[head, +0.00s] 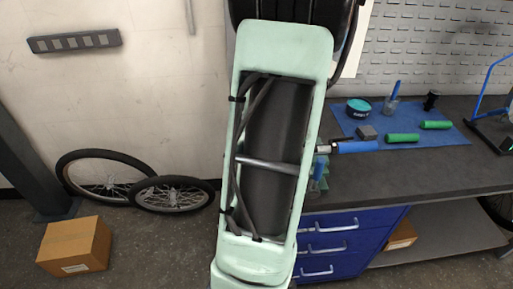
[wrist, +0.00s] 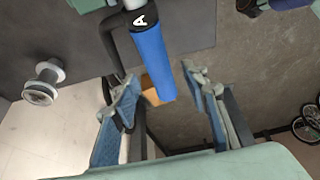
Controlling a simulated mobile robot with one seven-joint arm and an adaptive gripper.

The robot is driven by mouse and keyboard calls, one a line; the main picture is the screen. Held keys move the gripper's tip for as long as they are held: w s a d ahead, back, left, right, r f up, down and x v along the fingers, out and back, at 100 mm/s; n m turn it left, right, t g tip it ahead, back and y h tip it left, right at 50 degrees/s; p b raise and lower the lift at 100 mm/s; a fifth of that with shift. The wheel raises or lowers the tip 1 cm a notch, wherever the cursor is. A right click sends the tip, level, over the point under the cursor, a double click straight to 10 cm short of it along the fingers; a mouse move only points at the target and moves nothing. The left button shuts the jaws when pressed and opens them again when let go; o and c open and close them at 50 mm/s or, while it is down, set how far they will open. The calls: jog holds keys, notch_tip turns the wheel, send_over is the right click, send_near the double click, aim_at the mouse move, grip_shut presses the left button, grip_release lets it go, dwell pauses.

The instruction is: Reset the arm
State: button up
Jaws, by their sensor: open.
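My gripper (wrist: 164,88) is open, with its two blue-padded fingers spread apart in the wrist view. A blue cylindrical grip (wrist: 150,55) with a white "A" mark on a black end shows between and beyond the fingertips; neither finger visibly closes on it. In the head view a blue grip (head: 357,147) lies at the near left edge of the blue mat (head: 440,138). My pale green arm link fills the middle of the head view and hides most of my gripper; a blue part of it (head: 318,172) shows beside the bench edge.
The dark workbench (head: 400,175) holds green grips (head: 402,138), a grey block (head: 367,132), a teal tin (head: 359,107) and a black cylinder (head: 431,100). Blue drawers (head: 340,245) stand below. Two wheels (head: 108,178) and a cardboard box (head: 74,246) are at the left.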

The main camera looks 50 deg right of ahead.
jog(key=v, duration=0.9)
jog(key=shift+r, duration=0.25)
